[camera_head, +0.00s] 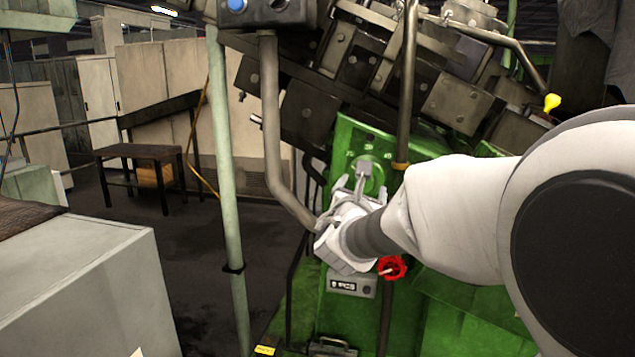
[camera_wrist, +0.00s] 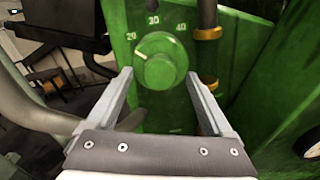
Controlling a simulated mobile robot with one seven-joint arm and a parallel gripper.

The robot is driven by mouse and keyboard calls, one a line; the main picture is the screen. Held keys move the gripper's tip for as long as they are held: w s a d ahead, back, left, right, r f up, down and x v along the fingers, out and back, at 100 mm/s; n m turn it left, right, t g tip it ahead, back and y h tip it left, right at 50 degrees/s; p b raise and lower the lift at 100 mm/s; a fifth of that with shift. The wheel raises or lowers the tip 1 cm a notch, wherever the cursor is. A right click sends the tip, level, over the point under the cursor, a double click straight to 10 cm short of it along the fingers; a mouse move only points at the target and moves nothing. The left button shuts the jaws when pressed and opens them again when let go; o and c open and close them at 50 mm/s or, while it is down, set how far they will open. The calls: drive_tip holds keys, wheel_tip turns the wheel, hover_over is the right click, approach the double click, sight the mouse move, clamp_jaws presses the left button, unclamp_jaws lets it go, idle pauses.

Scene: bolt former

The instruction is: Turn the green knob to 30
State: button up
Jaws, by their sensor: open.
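The green knob (camera_wrist: 160,68) is a round dial on a green machine panel (camera_wrist: 112,45). In the wrist view the numbers 20, 30 and 40 are printed around its upper side, and a small pale mark shows on its upper left. In the head view the knob (camera_head: 375,176) is partly hidden behind my gripper (camera_head: 358,187). My gripper (camera_wrist: 158,77) is open and faces the knob. In the wrist view its two fingers stand to the left and right of the knob, with nothing between them; I cannot tell whether the tips reach it.
A dark bent pipe (camera_head: 277,130) runs just left. A pale green post (camera_head: 226,190) stands farther left. A vertical pipe with a brass collar (camera_wrist: 208,34) is right of the knob.

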drive_tip(key=shift+x, duration=1)
clamp_jaws()
